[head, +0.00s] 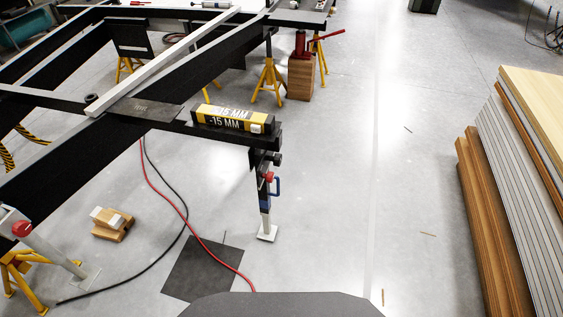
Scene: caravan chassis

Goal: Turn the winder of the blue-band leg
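The leg with a blue band (265,207) stands upright under the near right corner of the chassis (180,128), its pale foot plate (267,233) on or close to the floor. A yellow and black box (232,119) marked -15 MM lies on the chassis corner above the leg. Neither of my grippers is in view.
A red hose (187,222) and a black cable cross the floor left of the blue-band leg. Stacked boards (495,185) line the right; floor between is mostly clear.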

